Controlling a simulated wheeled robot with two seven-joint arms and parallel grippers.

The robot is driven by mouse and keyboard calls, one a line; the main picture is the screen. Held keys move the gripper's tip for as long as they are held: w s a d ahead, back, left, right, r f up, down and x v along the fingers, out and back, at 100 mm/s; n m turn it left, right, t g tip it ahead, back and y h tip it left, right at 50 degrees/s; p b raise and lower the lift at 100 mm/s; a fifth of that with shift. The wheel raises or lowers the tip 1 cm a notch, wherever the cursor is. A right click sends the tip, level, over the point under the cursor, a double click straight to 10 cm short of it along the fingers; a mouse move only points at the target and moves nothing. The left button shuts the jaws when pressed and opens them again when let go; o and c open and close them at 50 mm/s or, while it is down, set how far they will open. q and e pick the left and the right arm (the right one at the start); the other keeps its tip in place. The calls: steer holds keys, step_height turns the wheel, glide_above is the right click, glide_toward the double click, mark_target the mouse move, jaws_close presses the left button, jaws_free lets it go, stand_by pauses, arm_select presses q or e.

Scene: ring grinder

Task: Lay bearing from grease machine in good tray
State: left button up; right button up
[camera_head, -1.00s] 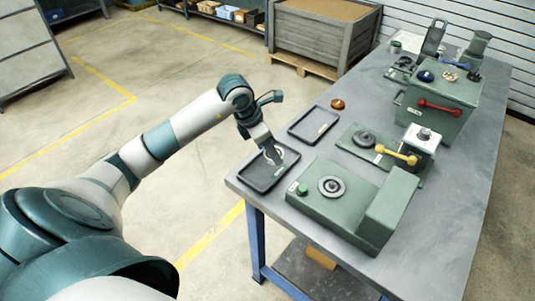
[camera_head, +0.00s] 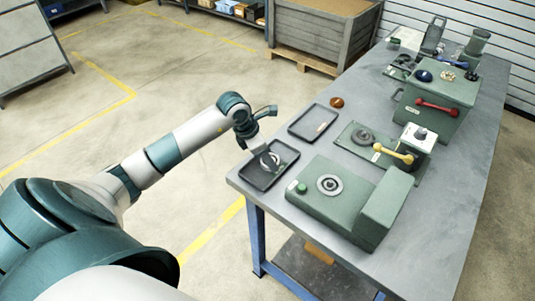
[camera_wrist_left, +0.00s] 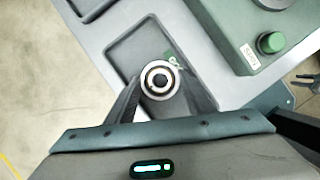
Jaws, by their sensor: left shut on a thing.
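My left gripper (camera_head: 266,157) is over the near dark tray (camera_head: 249,175) at the table's front left corner. Its fingers are shut on a grey bearing (camera_head: 271,160), a ring with a dark centre. In the left wrist view the bearing (camera_wrist_left: 160,81) sits between the two fingertips (camera_wrist_left: 160,88), with the tray (camera_wrist_left: 140,35) behind it. A label with green marking shows beside the bearing, partly hidden. I cannot tell whether the bearing touches the tray floor. The grease machine is not certain to me.
A second tray (camera_head: 302,130) lies just behind the near one. A green machine (camera_head: 322,212) with a green button and a round fitting stands to the right. Behind are a fixture with a yellow handle (camera_head: 394,152) and a green box with a red handle (camera_head: 437,107).

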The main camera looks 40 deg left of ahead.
arm_select(q)
steer(key=o, duration=0.8)
steer(key=shift+f, duration=0.15)
steer(key=shift+o, duration=0.8)
steer(key=shift+r, duration=0.25)
steer(key=b+v, duration=0.3)
steer(key=v, duration=0.8)
steer(key=shift+s+r+b, duration=0.25)
steer(key=shift+r+b, duration=0.1)
steer(key=shift+a, duration=0.1)
